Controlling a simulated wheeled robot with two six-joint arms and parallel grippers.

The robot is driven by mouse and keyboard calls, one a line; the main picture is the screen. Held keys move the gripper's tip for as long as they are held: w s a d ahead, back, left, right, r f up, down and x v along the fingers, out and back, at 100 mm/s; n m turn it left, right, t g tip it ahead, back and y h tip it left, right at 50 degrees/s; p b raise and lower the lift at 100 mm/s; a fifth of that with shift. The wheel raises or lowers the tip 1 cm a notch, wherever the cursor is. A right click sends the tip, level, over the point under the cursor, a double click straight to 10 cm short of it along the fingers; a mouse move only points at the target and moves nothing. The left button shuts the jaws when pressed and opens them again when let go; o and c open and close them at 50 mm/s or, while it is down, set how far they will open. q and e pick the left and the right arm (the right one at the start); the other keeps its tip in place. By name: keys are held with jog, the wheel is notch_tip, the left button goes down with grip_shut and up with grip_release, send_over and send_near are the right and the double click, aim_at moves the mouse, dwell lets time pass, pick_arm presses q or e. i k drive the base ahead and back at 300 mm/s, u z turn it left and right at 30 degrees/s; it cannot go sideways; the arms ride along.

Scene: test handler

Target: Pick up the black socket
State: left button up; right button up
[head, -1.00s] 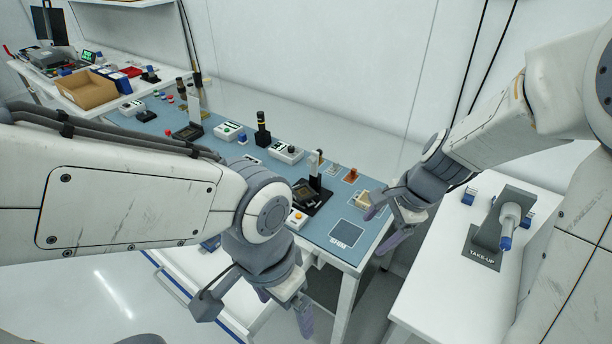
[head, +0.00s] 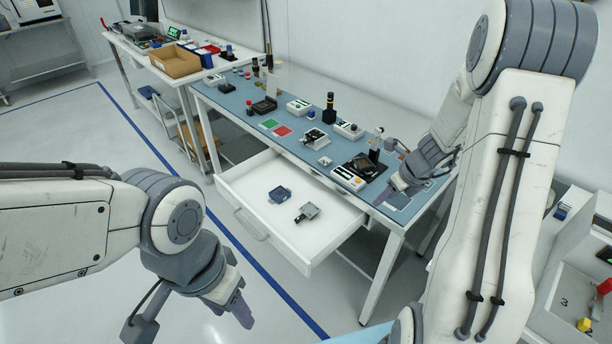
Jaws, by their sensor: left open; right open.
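Several dark socket-like parts show in the head view, and I cannot tell for certain which is the black socket. A black socket-like fixture (head: 361,168) sits on the blue bench mat near its right end. A similar dark fixture (head: 262,106) is further back left. A dark blue-grey part (head: 280,195) and a grey-black part (head: 308,212) lie in the open white drawer (head: 330,235). My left gripper (head: 238,312) is open and empty, in front of the drawer to the left. My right gripper (head: 389,194) is open at the bench's right end, beside the black fixture.
The bench (head: 240,100) also holds small button boxes (head: 348,130), a green pad (head: 269,124) and a red pad (head: 283,131). A cardboard box (head: 175,61) stands on the further table. A numbered white bin (head: 575,300) is at lower right. The drawer juts out in front of the bench.

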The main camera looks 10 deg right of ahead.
aim_at(362, 163)
jog(key=u, duration=0.4)
jog(key=i, duration=1.05)
jog(key=z, duration=0.8)
